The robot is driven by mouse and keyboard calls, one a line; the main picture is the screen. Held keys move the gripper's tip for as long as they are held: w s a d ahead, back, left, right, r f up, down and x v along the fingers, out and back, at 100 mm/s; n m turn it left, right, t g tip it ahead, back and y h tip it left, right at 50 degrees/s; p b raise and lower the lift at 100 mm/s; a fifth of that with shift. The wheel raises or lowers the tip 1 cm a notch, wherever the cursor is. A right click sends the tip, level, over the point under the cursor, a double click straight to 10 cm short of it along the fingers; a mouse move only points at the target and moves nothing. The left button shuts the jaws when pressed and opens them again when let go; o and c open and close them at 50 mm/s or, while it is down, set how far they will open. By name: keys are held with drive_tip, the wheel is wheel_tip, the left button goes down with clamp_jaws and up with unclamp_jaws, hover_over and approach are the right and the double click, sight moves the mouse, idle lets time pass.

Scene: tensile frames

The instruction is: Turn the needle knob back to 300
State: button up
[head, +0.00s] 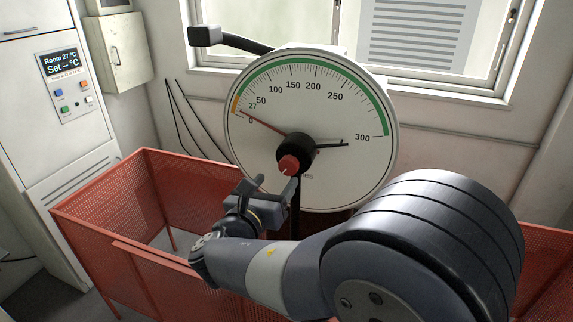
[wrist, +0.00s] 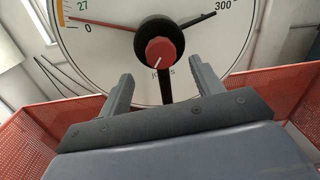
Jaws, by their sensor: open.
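A large round white dial (head: 350,175) has a scale from 0 to 300. A red knob (head: 288,165) with a white mark sits on the black hub (head: 303,150) at its middle. It also shows in the wrist view (wrist: 160,50). A thin red needle (head: 265,122) points left, close to 27. A black needle (head: 330,144) points right, close to the 300 label. My gripper (head: 275,183) is open and empty, just below the knob in the head view. In the wrist view its two fingers (wrist: 162,75) stand below the knob to either side, not closed on it.
Red mesh guard panels (head: 95,195) surround the dial's base. A grey-white cabinet with a display (head: 62,64) stands at the left. A dark lever with a block end (head: 205,36) sticks out above the dial. A window (head: 340,25) is behind.

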sight(287, 168)
drive_tip(key=p+x, duration=0.1)
drive_tip(key=x, duration=0.6)
drive_tip(key=shift+c, duration=0.4)
drive_tip(key=c, duration=0.9)
